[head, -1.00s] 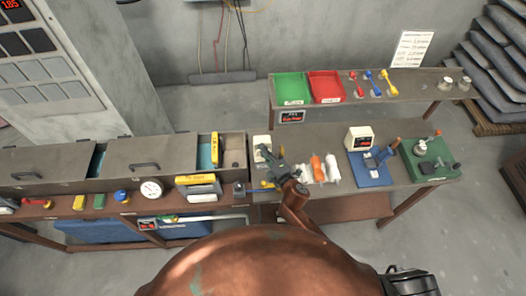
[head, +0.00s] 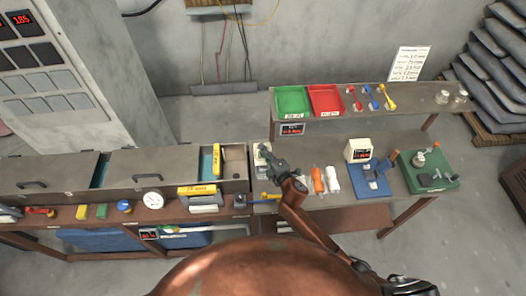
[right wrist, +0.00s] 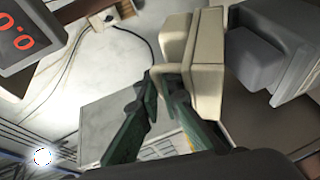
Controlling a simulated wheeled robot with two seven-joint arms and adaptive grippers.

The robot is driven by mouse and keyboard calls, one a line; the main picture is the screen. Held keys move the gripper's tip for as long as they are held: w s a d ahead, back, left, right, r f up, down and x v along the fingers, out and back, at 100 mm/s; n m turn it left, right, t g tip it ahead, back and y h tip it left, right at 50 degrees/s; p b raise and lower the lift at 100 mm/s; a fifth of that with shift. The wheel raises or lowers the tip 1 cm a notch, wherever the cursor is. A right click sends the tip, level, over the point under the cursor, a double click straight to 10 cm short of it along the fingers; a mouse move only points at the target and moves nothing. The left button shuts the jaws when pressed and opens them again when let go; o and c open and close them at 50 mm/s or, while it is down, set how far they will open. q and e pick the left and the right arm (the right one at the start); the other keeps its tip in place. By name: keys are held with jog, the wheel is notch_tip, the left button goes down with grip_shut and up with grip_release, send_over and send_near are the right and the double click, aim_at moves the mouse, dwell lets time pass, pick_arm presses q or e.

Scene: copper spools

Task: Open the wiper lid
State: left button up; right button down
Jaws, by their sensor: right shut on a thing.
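A small cream box (head: 261,149), which I take to be the wiper, stands at the left end of the right bench, partly hidden by my right gripper. My right gripper (head: 264,161) reaches it from the front. In the right wrist view, the cream body (right wrist: 208,75) has a flat tab or lid edge (right wrist: 171,48) on its left side. The green fingers of my right gripper (right wrist: 163,75) are closed on the lower end of this part. I cannot tell whether the lid is raised. My left gripper is not in view.
Orange and white spools (head: 318,180) lie just right of the gripper. A blue-based device (head: 372,188) and a green-based device (head: 440,182) stand further right. A raised shelf (head: 420,100) runs behind, with green (head: 293,101) and red trays (head: 326,99). Lidded bins (head: 50,172) stand left.

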jog(key=shift+w+r, duration=0.3)
jog(key=shift+r, duration=0.2)
jog(key=c, duration=2.4)
grip_release()
jog(key=shift+s+d, duration=0.1)
jog(key=shift+s+d, duration=0.2)
jog(key=shift+s, duration=0.3)
jog(key=shift+v, duration=5.55)
jog(key=shift+s+f, duration=0.1)
jog(key=shift+f, duration=0.05)
